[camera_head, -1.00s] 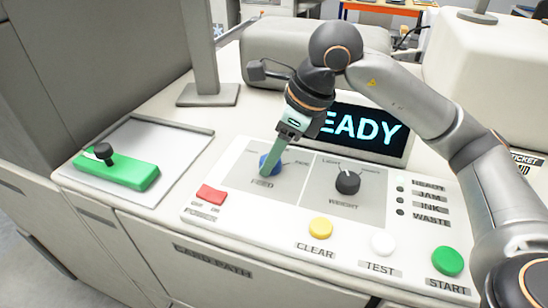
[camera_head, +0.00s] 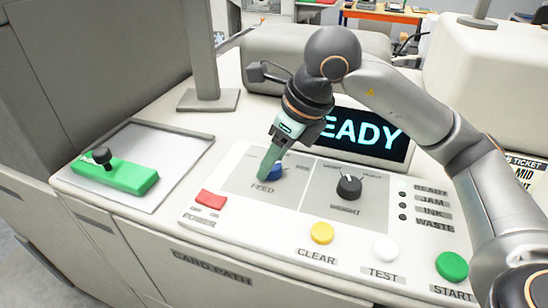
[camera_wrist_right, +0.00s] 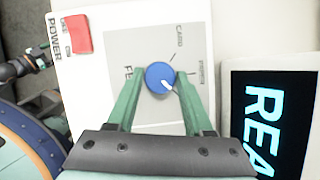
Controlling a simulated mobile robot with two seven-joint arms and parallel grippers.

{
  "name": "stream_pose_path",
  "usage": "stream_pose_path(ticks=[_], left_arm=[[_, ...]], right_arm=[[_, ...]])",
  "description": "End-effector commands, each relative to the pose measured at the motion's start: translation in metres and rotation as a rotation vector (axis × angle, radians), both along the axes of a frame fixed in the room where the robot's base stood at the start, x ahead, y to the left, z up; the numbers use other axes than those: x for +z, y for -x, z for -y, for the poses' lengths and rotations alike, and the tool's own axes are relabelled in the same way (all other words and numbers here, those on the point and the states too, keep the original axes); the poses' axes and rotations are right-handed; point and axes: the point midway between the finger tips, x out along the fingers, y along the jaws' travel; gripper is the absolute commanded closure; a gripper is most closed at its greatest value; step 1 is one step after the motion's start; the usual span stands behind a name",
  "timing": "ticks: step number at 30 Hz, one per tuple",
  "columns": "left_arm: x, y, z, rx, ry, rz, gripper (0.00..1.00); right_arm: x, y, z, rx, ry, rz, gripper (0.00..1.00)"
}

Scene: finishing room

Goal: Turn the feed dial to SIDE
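The feed dial (camera_head: 277,173) is a blue knob on the grey FEED panel, partly hidden by my right gripper in the head view. In the right wrist view the blue dial (camera_wrist_right: 160,77) sits between the fingertips, and its white pointer mark points to the lower right. A CARD label shows above and right of it; another label by the right finger is too small to read. My right gripper (camera_head: 268,174) has its green fingers on both sides of the dial, seemingly closed on it; the fingers also fill the wrist view (camera_wrist_right: 160,85).
A black weight dial (camera_head: 349,187) stands right of the feed dial. A red power switch (camera_head: 211,199), yellow CLEAR (camera_head: 322,233), white TEST (camera_head: 386,248) and green START (camera_head: 451,266) buttons line the front. A lit display (camera_head: 370,134) is behind. A green handled block (camera_head: 115,174) lies left.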

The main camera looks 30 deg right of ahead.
Motion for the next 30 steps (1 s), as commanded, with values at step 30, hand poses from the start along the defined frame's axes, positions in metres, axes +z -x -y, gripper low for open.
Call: stream_pose_path(ticks=[30], left_arm=[[0.000, 0.000, 0.000, 0.000, 0.000, -0.001, 0.27]], right_arm=[[0.084, 0.028, 0.017, 0.000, -0.001, 0.005, 0.19]])
